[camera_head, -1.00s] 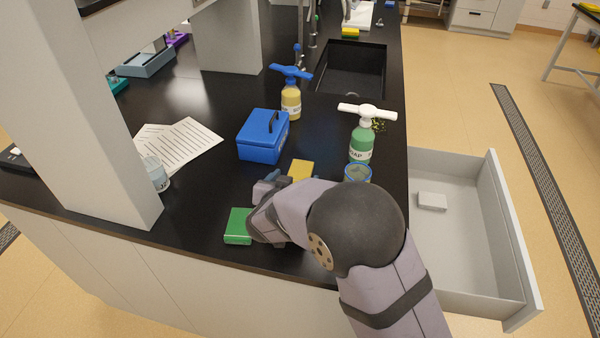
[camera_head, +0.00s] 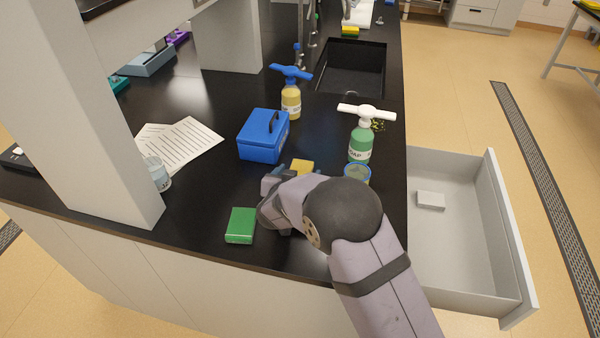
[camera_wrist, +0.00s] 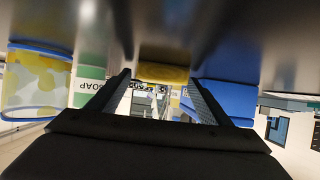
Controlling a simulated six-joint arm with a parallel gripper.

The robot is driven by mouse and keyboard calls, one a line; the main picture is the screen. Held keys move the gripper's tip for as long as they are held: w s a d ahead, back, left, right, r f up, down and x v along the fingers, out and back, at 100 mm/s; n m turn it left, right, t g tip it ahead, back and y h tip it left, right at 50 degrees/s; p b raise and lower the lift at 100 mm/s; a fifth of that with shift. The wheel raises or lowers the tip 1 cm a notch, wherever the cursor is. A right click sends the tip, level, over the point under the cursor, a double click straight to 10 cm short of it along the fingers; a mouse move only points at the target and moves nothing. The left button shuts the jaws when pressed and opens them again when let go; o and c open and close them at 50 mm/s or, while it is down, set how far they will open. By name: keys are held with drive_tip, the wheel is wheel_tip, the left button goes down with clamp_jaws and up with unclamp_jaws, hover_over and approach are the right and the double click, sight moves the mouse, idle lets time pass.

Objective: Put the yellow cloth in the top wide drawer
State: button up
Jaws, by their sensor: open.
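The yellow cloth (camera_head: 303,166) is a small folded block on the black counter, just beyond my gripper, partly hidden by it. In the wrist view the yellow cloth (camera_wrist: 163,74) shows ahead, between my two open fingers (camera_wrist: 160,92); the picture appears upside down. My gripper (camera_head: 290,174) is low over the counter, open and empty, with its fingers partly hidden in the head view. A wide drawer (camera_head: 468,262) stands pulled out at the right, below the counter, with a small white block (camera_head: 431,200) inside.
A green box (camera_head: 240,225) lies left of my gripper. A blue case (camera_head: 263,136) stands behind the cloth. A green soap bottle (camera_head: 361,143) and a blue-rimmed jar (camera_head: 357,174) stand to its right. A yellow bottle (camera_head: 291,101) and sink (camera_head: 350,68) are farther back.

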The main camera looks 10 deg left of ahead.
drive_tip(key=c, duration=1.2)
drive_tip(key=shift+r, duration=5.1)
